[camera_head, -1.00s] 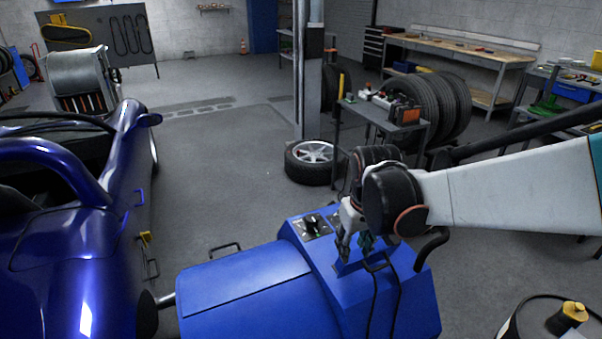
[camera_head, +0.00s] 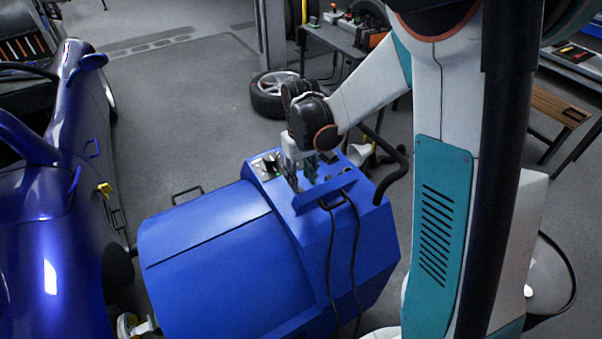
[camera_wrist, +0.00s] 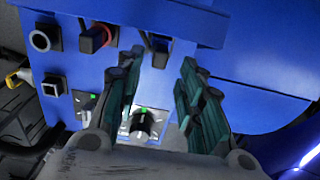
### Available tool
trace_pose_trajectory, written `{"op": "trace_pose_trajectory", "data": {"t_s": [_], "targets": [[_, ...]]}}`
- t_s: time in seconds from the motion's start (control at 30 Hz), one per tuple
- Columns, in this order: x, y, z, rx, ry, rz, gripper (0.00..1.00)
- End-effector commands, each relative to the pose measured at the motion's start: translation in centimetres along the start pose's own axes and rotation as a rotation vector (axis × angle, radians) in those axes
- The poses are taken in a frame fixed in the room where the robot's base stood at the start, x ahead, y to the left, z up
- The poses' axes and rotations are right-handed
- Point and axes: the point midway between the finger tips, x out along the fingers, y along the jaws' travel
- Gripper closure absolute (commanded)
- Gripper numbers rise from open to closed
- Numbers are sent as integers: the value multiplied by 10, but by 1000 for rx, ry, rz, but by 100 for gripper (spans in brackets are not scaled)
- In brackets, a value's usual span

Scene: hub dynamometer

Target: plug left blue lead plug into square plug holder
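My gripper (camera_head: 302,180) is over the top of the blue machine (camera_head: 205,235), its fingers pointing down. In the wrist view my gripper (camera_wrist: 158,75) is open, with a clear gap between its teal-padded fingers. A dark plug-like piece (camera_wrist: 160,48) sits at the panel's ledge, just beyond and between the fingertips, apart from them. A second plug-like piece with red on it (camera_wrist: 97,38) sits to its left. A dark socket with a pale ring in a square frame (camera_wrist: 42,40) and a small square black holder (camera_wrist: 53,86) are at the far left. I cannot make out any blue lead colour.
A dial (camera_wrist: 143,124) lies between and below my fingers in the wrist view. Two black cables (camera_head: 330,245) hang down the machine's front. A blue car (camera_head: 45,220) stands at left; a tyre (camera_head: 272,95) lies on the floor behind.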

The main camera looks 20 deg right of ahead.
Motion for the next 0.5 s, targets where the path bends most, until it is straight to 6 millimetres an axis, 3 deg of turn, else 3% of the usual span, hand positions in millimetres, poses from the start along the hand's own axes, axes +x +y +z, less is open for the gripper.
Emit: {"op": "trace_pose_trajectory", "data": {"t_s": [0.5], "targets": [[58, 0, 0, 0, 0, 0, 65]]}}
